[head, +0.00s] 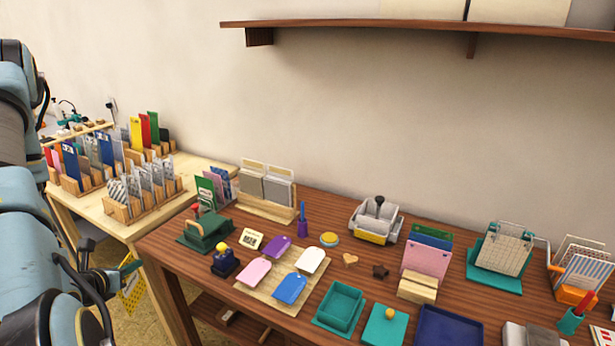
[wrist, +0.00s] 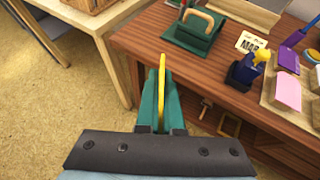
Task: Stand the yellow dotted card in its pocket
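The yellow dotted card (head: 130,296) hangs in my gripper (head: 127,266), low at the left in the head view, in front of the gap between the two tables. In the wrist view my gripper (wrist: 161,98) has its green fingers closed on the card (wrist: 162,68), seen edge-on as a thin yellow strip. The card is in the air, clear of both tables. Wooden card racks (head: 122,212) with upright cards in slots stand on the pale table at the left, away from my gripper. I cannot tell which slot is the card's pocket.
The pale table (wrist: 98,28) and the dark wooden table (wrist: 140,38) lie beyond my gripper. The dark table holds a green stamp press (head: 206,232), a navy stamp (head: 225,262), a tray of coloured tags (head: 268,292) and teal inkpads (head: 340,308). A wall shelf (head: 400,24) is above.

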